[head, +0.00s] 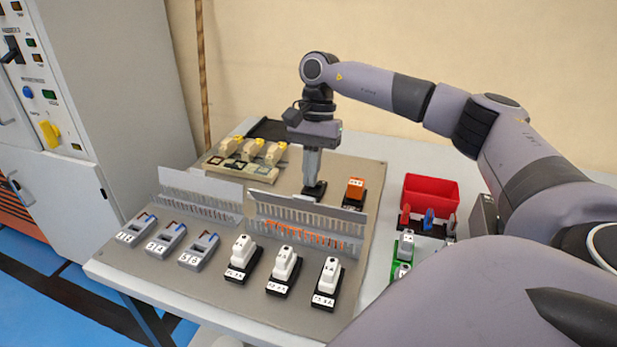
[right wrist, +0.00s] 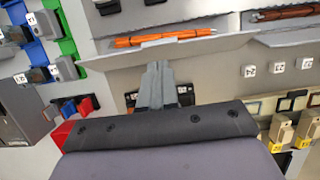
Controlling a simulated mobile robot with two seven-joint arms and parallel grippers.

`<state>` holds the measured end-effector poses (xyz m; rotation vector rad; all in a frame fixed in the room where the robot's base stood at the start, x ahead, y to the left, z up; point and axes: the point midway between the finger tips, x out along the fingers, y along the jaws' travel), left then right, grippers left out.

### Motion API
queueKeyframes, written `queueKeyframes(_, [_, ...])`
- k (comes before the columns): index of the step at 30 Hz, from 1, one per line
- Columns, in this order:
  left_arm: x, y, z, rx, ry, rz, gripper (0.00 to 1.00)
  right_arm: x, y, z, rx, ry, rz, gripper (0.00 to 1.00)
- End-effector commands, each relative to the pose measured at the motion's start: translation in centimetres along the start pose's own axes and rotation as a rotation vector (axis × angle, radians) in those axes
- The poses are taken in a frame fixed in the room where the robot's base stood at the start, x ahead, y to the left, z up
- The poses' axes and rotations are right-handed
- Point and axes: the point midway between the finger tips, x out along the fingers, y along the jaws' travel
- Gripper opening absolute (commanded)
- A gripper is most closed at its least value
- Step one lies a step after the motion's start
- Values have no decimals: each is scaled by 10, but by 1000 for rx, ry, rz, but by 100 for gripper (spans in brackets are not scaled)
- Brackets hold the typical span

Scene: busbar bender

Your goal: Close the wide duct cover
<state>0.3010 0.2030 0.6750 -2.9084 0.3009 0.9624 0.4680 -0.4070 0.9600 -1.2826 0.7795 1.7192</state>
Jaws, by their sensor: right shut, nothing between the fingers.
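Two slotted wire ducts are mounted on the grey panel. The right, longer one (head: 300,235) has orange wires in it, and its grey cover (head: 308,205) stands tilted up along the far edge. The left, shorter duct (head: 200,210) also has its cover (head: 200,185) raised. I cannot tell for certain which is the wide one; the right looks longer. My right gripper (head: 312,178) is shut and empty, pointing down just behind the right cover. In the right wrist view its fingertips (right wrist: 157,72) are close to the cover (right wrist: 180,50); contact is unclear. My left gripper is not in view.
Several white-topped terminals (head: 284,265) and grey switches (head: 165,238) line the panel front. An orange block (head: 354,190) stands right of the gripper. Cream devices (head: 252,150) sit behind left. A red bin (head: 431,192) is on the right of the table.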

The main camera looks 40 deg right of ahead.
Motion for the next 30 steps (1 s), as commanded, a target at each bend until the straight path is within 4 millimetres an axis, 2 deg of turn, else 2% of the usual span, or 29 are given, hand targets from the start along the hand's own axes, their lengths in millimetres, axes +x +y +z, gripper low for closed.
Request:
queueKeyframes(9, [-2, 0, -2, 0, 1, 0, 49, 12, 0, 12, 1, 1, 0, 0])
queueKeyframes(22, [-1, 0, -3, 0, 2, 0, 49, 12, -1, 11, 1, 5, 0, 0])
queueKeyframes(30, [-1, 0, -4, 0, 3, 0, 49, 11, -11, 7, 0, 48, 0, 0])
